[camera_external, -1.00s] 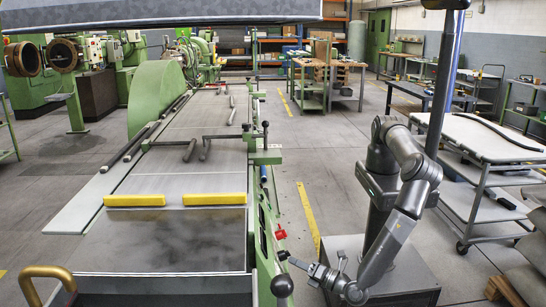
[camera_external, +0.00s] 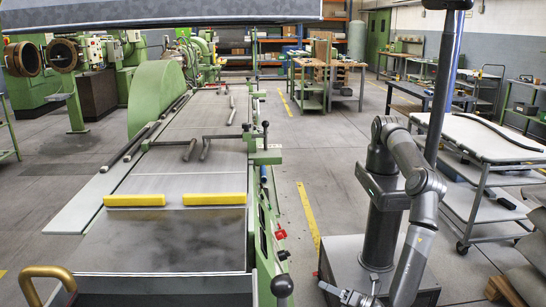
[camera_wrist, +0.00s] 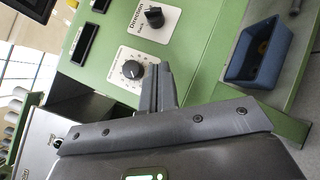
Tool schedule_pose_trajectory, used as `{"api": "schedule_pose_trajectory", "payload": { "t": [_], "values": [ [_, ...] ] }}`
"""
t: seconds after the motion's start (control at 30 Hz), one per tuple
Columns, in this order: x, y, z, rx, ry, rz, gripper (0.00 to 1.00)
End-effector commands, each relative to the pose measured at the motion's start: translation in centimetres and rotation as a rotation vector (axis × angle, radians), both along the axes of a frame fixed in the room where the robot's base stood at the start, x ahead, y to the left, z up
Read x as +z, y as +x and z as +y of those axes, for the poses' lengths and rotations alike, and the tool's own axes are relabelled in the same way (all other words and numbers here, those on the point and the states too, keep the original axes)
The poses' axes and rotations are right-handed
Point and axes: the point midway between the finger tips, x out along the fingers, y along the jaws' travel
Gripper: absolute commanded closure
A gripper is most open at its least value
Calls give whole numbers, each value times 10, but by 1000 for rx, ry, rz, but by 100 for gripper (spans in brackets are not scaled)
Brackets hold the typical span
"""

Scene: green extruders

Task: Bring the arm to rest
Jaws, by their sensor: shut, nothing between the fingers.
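My arm (camera_external: 417,180) stands on its dark base at the right of the green machine in the external view, its upper links raised and its forearm hanging steeply down. My gripper (camera_external: 324,288) is low, near the bottom edge, pointing left toward the machine's side, and partly cut off by the frame. In the wrist view my gripper (camera_wrist: 157,82) shows its two fingers together with nothing between them. Behind the fingers is a green control panel (camera_wrist: 190,65) with a dial (camera_wrist: 133,69) and a black knob (camera_wrist: 155,17) labelled Direction.
The long green machine (camera_external: 264,230) with a grey bed and yellow blocks (camera_external: 215,198) fills the left. A black ball handle (camera_external: 282,286) stands near my gripper. A wheeled cart (camera_external: 480,150) is at the right. A blue bin (camera_wrist: 258,52) shows in the wrist view. Open floor lies behind.

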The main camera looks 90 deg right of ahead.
Motion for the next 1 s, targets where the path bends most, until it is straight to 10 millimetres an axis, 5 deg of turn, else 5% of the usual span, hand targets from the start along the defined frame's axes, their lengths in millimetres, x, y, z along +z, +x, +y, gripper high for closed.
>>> {"api": "schedule_pose_trajectory", "payload": {
  "t": [0.73, 1.0],
  "values": [
    [3, -2, 2, -9, 6, 4, 100],
    [57, 50, -32, -173, 121, 97, 100]
  ]
}}
